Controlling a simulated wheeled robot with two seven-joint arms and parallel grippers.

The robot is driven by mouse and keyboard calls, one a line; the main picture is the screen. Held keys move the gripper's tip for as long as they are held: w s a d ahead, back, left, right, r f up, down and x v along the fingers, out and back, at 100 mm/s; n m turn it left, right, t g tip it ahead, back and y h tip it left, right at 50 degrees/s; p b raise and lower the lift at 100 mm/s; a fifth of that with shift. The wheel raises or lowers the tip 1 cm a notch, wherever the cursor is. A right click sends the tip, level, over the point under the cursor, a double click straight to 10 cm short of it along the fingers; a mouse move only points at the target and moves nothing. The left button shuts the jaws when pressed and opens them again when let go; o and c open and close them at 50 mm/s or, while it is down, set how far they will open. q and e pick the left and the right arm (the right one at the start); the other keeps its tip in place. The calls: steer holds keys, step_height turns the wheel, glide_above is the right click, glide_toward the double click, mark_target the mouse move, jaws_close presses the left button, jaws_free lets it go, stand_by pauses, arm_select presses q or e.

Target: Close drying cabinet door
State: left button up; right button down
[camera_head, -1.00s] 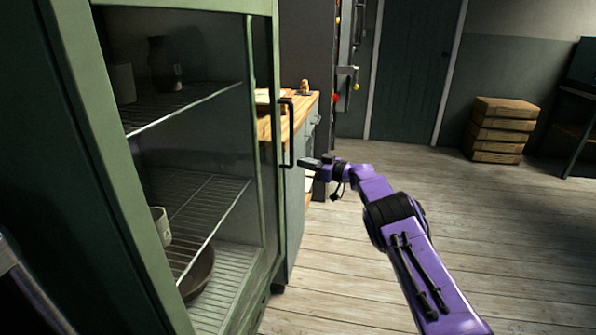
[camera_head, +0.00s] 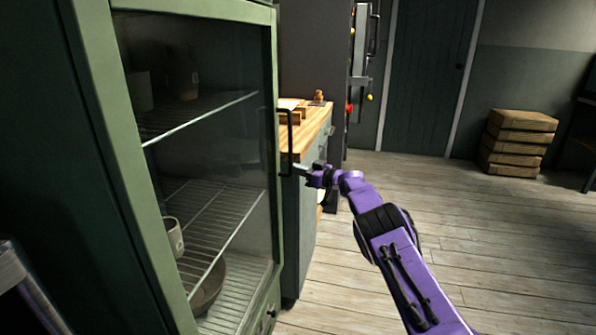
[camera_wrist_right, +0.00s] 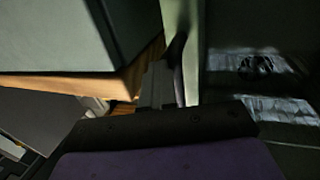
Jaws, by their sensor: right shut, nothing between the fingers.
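The drying cabinet (camera_head: 135,190) is green and fills the left of the head view. Its glass door (camera_head: 277,120) now lies flush, or nearly flush, with the frame; a tiny gap cannot be ruled out. A dark vertical bar handle (camera_head: 291,150) is on the door's right edge. My right gripper (camera_head: 299,170) is shut and empty, with its tips at the lower end of the handle; whether they touch is unclear. In the right wrist view, the fingers (camera_wrist_right: 158,85) are beside the pale green door edge (camera_wrist_right: 192,60). My left gripper is not in view.
Inside the cabinet are wire shelves with a mug (camera_head: 174,238), a bowl (camera_head: 208,290) and dim vessels. A wood-topped counter (camera_head: 312,128) stands just beyond the door. Stacked boxes (camera_head: 518,142) stand at the back right. The plank floor on the right is clear.

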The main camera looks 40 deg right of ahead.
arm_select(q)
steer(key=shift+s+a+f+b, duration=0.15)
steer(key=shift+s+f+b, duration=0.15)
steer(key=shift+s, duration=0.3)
arm_select(e)
steer(key=s+d, duration=0.9)
steer(key=d, duration=0.1)
steer(key=shift+d, duration=0.4)
